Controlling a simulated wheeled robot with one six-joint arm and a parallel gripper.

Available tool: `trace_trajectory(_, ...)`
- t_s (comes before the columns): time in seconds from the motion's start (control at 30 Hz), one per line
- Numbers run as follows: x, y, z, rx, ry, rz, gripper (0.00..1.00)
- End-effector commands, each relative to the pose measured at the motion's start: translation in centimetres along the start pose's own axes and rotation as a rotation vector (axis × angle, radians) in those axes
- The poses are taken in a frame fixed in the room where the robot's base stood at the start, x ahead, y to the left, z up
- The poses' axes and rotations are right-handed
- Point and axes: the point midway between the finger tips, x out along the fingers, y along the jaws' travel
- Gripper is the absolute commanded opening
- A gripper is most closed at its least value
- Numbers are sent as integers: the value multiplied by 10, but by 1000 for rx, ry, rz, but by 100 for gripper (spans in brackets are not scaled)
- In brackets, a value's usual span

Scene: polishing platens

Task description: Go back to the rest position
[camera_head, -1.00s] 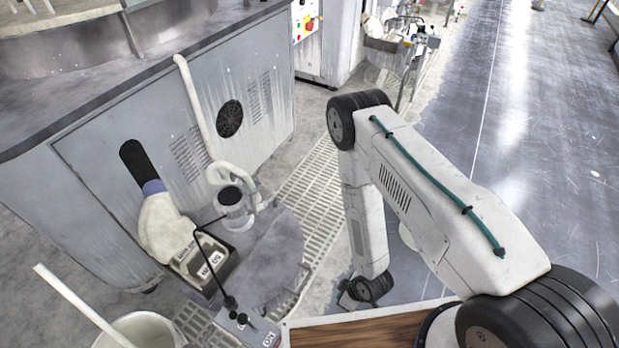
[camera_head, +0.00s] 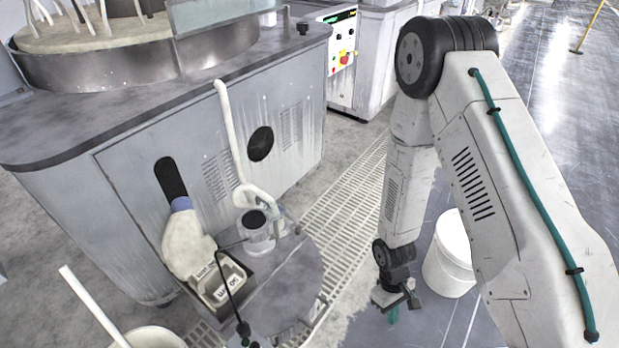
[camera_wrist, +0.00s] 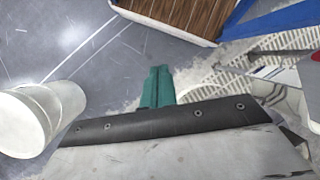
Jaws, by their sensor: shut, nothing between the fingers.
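My gripper (camera_head: 393,314) hangs low at the end of my arm in the head view, over the floor. It is right of the floor grating and just left of a white bucket (camera_head: 452,256). In the wrist view its green fingers (camera_wrist: 157,88) are together with nothing between them. Below the fingers a dark gripper edge with bolts crosses the picture.
A grey polishing machine (camera_head: 120,190) stands at the left. Another bucket (camera_head: 150,338) is at the bottom left. Open floor lies at the right.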

Motion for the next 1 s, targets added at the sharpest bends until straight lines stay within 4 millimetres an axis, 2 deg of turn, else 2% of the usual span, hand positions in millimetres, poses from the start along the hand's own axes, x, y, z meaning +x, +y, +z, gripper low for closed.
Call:
trace_trajectory(0.03,-23,3,2,25,-2,4,0)
trace_trajectory(0.1,-50,6,8,61,-19,3,0)
trace_trajectory(0.37,-147,10,39,186,-47,-2,0)
trace_trajectory(0.5,-195,8,62,247,-48,-7,0)
trace_trajectory(0.7,-256,1,98,327,-28,-18,0)
trace_trajectory(1.0,-328,-16,158,426,44,-34,0)
